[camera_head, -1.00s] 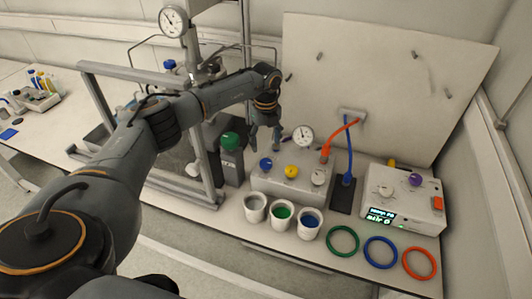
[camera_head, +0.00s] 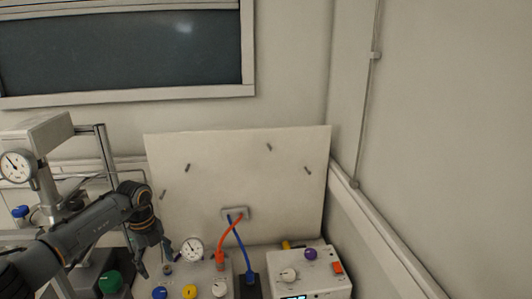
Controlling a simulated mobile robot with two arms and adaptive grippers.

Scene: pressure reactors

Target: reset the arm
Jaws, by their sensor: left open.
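My left arm comes in from the lower left, and its gripper (camera_head: 155,262) points down with the fingers apart and nothing seen between them. It is just left of the pressure gauge (camera_head: 192,248) on the white control box with blue, yellow and white knobs. The green-capped bottle (camera_head: 111,283) stands below and left of the fingers, partly cut off by the picture's bottom edge. I cannot tell whether the fingers touch the box. My right gripper is not in view.
A pale panel with pegs (camera_head: 285,185) stands behind the box. Red (camera_head: 221,258) and blue (camera_head: 242,255) cables run from its socket. A second white device (camera_head: 312,278) is at right. A framed stand with a gauge (camera_head: 16,166) is at left. A dark window (camera_head: 120,50) is above.

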